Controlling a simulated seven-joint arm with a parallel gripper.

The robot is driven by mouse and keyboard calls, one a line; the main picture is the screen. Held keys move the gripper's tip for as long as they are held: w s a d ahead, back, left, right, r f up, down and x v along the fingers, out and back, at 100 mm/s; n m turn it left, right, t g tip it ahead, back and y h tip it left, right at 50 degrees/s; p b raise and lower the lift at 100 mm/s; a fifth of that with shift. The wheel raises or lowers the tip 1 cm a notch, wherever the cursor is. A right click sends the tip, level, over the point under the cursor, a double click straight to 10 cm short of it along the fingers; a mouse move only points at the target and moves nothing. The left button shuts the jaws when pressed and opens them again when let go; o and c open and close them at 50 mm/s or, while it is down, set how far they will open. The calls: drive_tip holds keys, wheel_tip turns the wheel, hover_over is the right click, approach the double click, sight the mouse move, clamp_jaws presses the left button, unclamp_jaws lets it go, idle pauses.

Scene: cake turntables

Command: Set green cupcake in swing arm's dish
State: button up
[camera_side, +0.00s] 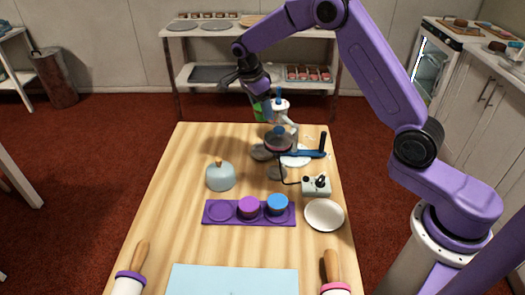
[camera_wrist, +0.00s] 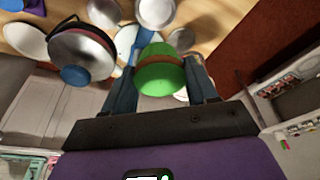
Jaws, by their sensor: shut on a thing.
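My gripper (camera_side: 260,104) is raised over the far end of the table. It is shut on the green cupcake (camera_side: 262,115), which also shows between the fingers in the wrist view (camera_wrist: 162,78). The cupcake has green at both ends and a brown band. Near it is a turntable assembly with a blue arm (camera_side: 309,154) and a black upright handle. Small grey dishes (camera_side: 262,153) lie around it, and they also show in the wrist view (camera_wrist: 155,12). I cannot tell which dish belongs to the swing arm. The cupcake is apart from the dishes.
A purple tray (camera_side: 234,221) holds a purple and a blue cupcake. A blue-grey dome (camera_side: 220,177), a control box (camera_side: 316,186) and a white plate (camera_side: 324,214) stand nearby.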

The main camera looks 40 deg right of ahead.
approach(265, 150)
drive_tip(key=x, duration=0.5)
drive_tip(key=shift+w+d, duration=0.1)
drive_tip(key=shift+f, duration=0.15)
drive_tip(key=o, duration=1.1)
drive_tip(key=shift+o, duration=0.2)
